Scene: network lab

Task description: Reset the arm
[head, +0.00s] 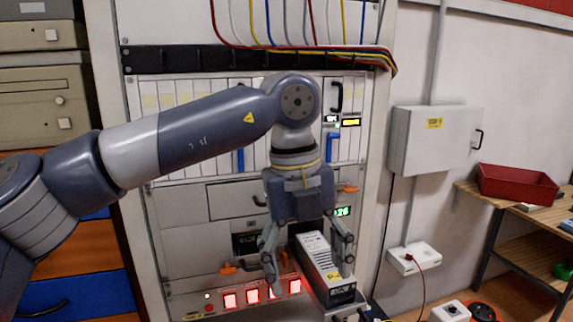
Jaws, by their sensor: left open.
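My left arm reaches in from the left, across the front of the equipment rack (133,160). My left gripper (307,268) points downward, with its fingers spread apart. A grey-white box-shaped module (321,258) with a label lies below the gripper, jutting out from the lower part of the rack. It appears between the fingers in the picture, and I cannot tell whether they touch it. Part of the module's back end is hidden by the gripper. My right gripper is not in view.
Several red lit squares (252,296) glow low on the rack. Coloured cables (305,25) hang over the top. A grey wall cabinet (432,140) is at right. A red bin (517,184) stands on a wooden table (478,200). Drawers stand at far left.

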